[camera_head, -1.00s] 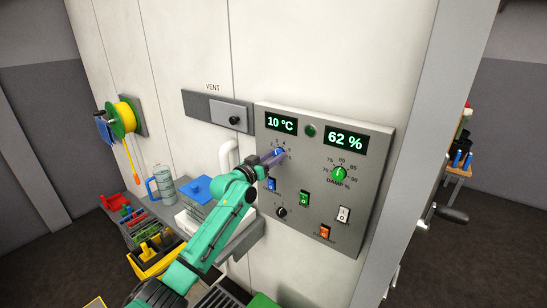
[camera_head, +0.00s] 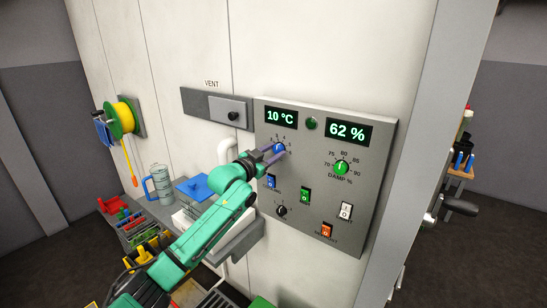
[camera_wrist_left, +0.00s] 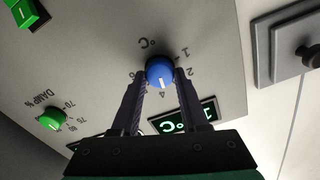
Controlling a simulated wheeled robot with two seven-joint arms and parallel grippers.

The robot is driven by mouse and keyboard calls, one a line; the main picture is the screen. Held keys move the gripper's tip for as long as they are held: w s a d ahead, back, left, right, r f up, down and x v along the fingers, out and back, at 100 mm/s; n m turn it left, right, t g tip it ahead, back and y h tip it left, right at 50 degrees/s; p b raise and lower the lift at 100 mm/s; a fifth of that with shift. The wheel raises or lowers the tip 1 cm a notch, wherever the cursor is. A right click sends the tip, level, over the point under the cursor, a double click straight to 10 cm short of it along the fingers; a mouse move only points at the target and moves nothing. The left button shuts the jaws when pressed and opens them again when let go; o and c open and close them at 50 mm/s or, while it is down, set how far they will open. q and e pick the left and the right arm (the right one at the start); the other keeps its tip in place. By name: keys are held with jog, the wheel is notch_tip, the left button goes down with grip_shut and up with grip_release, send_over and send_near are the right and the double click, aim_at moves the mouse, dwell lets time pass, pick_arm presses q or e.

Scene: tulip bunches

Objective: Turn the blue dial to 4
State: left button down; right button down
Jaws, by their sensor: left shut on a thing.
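The blue dial (camera_head: 279,147) sits at the upper left of the grey control panel, below a display (camera_head: 281,117) reading 10 °C. In the left wrist view the blue dial (camera_wrist_left: 159,68) lies between my fingertips, and its white mark points down towards the printed 4. Other digits show around it; some are hidden by the fingers. My left gripper (camera_head: 276,153) comes in from the left and is shut on the dial, one finger on each side. My right gripper is not in view.
The panel (camera_head: 376,170) also carries a green damp dial (camera_head: 341,168), a 62 % display (camera_head: 347,132), a small black knob (camera_head: 281,211) and several rocker switches. A vent plate (camera_head: 196,103) is up left.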

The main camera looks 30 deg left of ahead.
pick_arm(q)
jog(key=shift+m, duration=1)
jog(key=shift+f, duration=0.1)
jog(key=shift+c, duration=2.1)
grip_release()
jog(key=shift+s+b, duration=0.1)
jog(key=shift+b, duration=0.25)
